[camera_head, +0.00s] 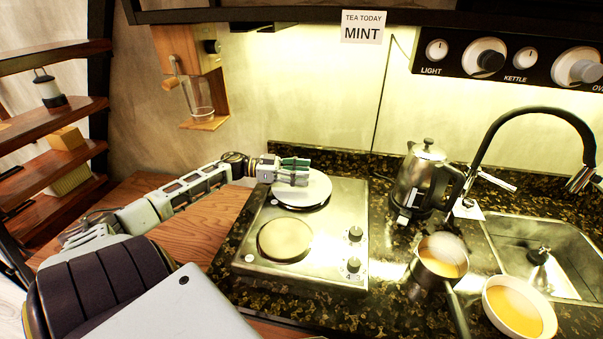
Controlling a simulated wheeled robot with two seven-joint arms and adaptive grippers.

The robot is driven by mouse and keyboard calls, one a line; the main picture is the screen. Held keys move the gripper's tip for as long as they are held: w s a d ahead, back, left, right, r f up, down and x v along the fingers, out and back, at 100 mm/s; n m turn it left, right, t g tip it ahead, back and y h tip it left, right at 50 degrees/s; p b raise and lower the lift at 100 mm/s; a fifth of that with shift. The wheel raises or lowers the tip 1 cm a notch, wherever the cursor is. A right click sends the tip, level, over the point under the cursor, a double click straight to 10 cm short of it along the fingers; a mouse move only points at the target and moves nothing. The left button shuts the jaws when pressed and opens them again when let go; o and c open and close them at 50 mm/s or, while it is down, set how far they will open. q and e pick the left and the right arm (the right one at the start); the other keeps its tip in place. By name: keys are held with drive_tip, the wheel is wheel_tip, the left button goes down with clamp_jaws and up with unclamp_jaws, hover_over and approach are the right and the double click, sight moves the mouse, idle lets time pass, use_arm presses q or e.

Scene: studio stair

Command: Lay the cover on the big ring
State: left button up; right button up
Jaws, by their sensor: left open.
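The cover, a pale round disc (312,193), lies over the back ring of the steel hob. Only a dark edge of that big ring (303,209) shows below the disc's near side. The cover looks roughly flat and centred there. My left gripper (297,172) is open at the far side of the cover, with its greenish fingers just over or beside the disc; I cannot tell whether they touch it. My right gripper is not in view.
A steel kettle (416,180) stands right of the hob (338,250). A saucepan (437,262) and a bowl (518,308), both with orange liquid, stand in front of the sink (560,250). A glass (198,98) sits in a wall holder. The wooden counter (215,220) left of the hob is clear.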

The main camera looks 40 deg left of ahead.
use_arm(q)
drive_tip(key=shift+v, duration=2.1)
drive_tip(key=v, duration=0.7)
drive_tip(key=shift+s+a+p, duration=0.2)
drive_tip(key=shift+a+p, duration=0.15)
drive_tip(key=shift+p, duration=0.1)
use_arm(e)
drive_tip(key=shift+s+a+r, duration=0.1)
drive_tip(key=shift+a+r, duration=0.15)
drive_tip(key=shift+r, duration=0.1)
use_arm(q)
drive_tip(key=shift+r, duration=0.25)
wheel_tip(320, 180, up, 10)
drive_tip(key=p, duration=1)
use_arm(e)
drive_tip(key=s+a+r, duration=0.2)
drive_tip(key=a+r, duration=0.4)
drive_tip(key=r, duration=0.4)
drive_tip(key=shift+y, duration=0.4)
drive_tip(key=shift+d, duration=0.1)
